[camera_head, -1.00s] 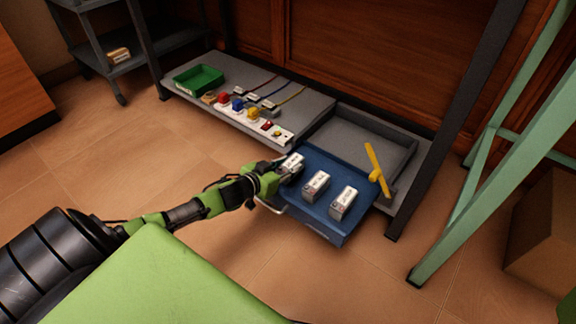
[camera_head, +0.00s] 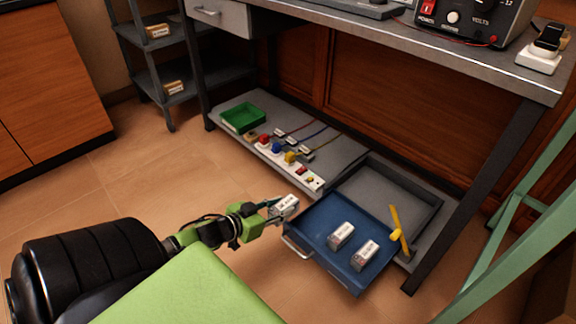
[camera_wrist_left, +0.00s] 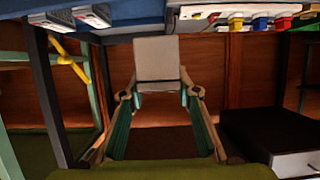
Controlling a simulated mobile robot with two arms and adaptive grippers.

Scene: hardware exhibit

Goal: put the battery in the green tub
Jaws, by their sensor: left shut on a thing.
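A white and grey battery (camera_head: 284,205) is in my left gripper (camera_head: 272,210), just left of the blue drawer's edge in the head view. In the left wrist view my left gripper (camera_wrist_left: 160,98) has its two fingers on either side of the battery (camera_wrist_left: 157,60), shut on it. Two more batteries, one in the middle (camera_head: 341,235) and one nearer the front (camera_head: 365,254), stand in the blue drawer (camera_head: 318,222). The green tub (camera_head: 243,118) sits at the left end of the low grey shelf and looks empty. My right gripper is not in view.
A white power strip (camera_head: 290,168) with coloured plugs lies along the shelf's front edge. A yellow propeller-like piece (camera_head: 397,231) is at the drawer's right side. The workbench top (camera_head: 400,38) overhangs the shelf. Open floor lies left of the drawer.

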